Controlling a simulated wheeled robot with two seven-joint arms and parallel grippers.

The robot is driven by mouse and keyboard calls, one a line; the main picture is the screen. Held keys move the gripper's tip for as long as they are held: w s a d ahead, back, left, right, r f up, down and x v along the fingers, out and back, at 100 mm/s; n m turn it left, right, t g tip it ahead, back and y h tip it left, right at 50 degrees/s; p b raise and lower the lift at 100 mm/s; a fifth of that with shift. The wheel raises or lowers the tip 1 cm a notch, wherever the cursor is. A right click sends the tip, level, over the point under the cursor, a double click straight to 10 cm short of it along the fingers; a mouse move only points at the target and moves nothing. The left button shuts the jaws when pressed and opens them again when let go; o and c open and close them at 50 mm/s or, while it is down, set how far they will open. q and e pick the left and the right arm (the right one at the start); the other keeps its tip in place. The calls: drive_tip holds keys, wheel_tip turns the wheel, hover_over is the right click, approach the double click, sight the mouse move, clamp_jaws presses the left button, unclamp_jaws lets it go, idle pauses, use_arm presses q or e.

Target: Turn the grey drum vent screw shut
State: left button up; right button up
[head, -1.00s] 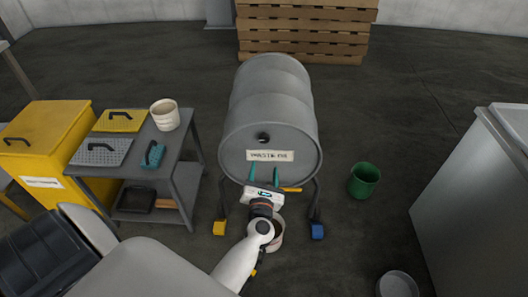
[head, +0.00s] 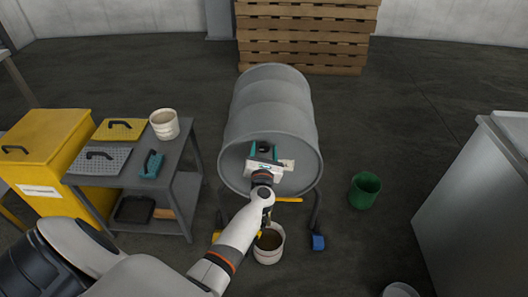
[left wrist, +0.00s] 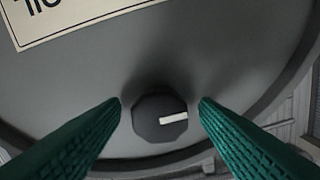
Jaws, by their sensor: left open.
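The grey drum (head: 272,98) lies on its side on a stand, its round end facing me. The vent screw (head: 265,147) is a dark knob high on that end. In the left wrist view the vent screw (left wrist: 160,117) is eight-sided, with a white bar pointing right. My left gripper (head: 265,154) is open, with its teal fingers on either side of the screw. In the left wrist view the fingertips (left wrist: 160,102) show gaps to the knob on both sides. My gripper hides most of the drum's label (head: 288,164). My right gripper is not in view.
A yellow handle (head: 288,199) sits low at the drum front, above a white bucket (head: 268,256) holding brownish liquid. A green bucket (head: 364,190) stands on the floor to the right. A grey cart (head: 187,155) and yellow cabinet (head: 45,145) stand left.

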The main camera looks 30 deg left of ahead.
use_arm(q)
drive_tip(key=c, duration=1)
drive_tip(key=shift+o, duration=0.2)
drive_tip(key=m+p, duration=0.3)
drive_tip(key=m, duration=0.5)
drive_tip(key=m+p, duration=0.3)
drive_tip(key=m, duration=0.4)
drive_tip(key=shift+m, duration=0.4)
drive_tip(key=shift+d+f+m+p, duration=0.15)
drive_tip(key=shift+m+p, duration=0.25)
drive_tip(key=shift+m, duration=0.7)
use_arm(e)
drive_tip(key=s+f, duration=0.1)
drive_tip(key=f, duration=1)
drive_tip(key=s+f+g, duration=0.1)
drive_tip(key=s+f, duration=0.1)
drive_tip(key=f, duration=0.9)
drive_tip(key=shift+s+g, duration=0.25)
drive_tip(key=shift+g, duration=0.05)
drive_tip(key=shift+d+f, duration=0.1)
use_arm(q)
drive_tip(key=o, duration=1)
drive_tip(key=shift+c, duration=0.2)
